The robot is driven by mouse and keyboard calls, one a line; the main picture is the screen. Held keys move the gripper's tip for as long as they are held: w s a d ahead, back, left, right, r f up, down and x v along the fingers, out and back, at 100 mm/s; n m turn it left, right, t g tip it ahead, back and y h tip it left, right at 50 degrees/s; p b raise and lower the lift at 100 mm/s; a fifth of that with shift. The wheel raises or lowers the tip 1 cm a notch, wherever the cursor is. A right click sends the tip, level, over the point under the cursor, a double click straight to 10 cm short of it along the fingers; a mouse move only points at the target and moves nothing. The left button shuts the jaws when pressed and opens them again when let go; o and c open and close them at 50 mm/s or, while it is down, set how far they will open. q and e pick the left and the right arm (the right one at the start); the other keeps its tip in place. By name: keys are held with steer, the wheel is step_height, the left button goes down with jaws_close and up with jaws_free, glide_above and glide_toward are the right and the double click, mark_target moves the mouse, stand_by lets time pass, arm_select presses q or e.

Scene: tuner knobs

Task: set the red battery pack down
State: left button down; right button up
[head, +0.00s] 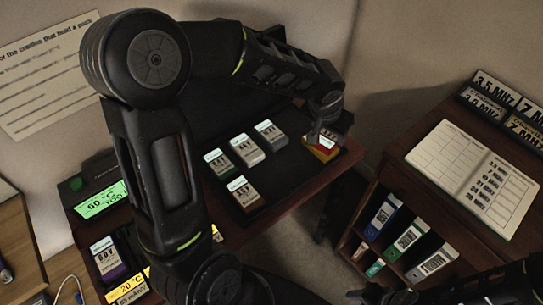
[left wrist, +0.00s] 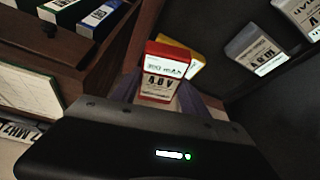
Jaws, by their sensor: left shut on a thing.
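The red battery pack (head: 319,155) is at the right end of the dark tray (head: 290,190) in the head view. In the left wrist view the red battery pack (left wrist: 165,76) shows its white label, reading about 4.0 V. My left gripper (head: 326,126) reaches down over it, and its fingers (left wrist: 168,95) are shut on it. A yellow thing (left wrist: 188,62) shows close behind the red pack. Whether the pack's underside touches the tray is hidden. Part of my right arm shows at the bottom right of the head view; its jaws are not clear.
Several packs stand on the tray: green (head: 217,162), grey (head: 247,150), another grey (head: 271,135) and brown (head: 243,193). A bookcase (head: 395,185) with an open book (head: 473,177) stands right. A green-lit display (head: 101,199) is at left.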

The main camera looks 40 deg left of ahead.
arm_select(q)
steer(key=shift+s+a+m, duration=0.3)
steer(key=shift+a, duration=0.15)
steer(key=s+a+m+g+h+p, duration=0.2)
steer(key=s+a+m+h+p, duration=0.15)
steer(key=s+a+m, duration=0.45)
step_height(320, 180, up, 4)
steer(key=m+g+p, duration=0.4)
steer(key=m, duration=0.8)
glide_above(274, 183)
steer(key=a, duration=0.1)
steer(key=shift+w+a+f+h, duration=0.1)
steer(key=shift+w+a+h, duration=0.15)
steer(key=shift+h, duration=0.1)
steer(key=shift+f, duration=3.15)
steer(key=shift+f, duration=1.85)
steer(key=shift+f, duration=0.1)
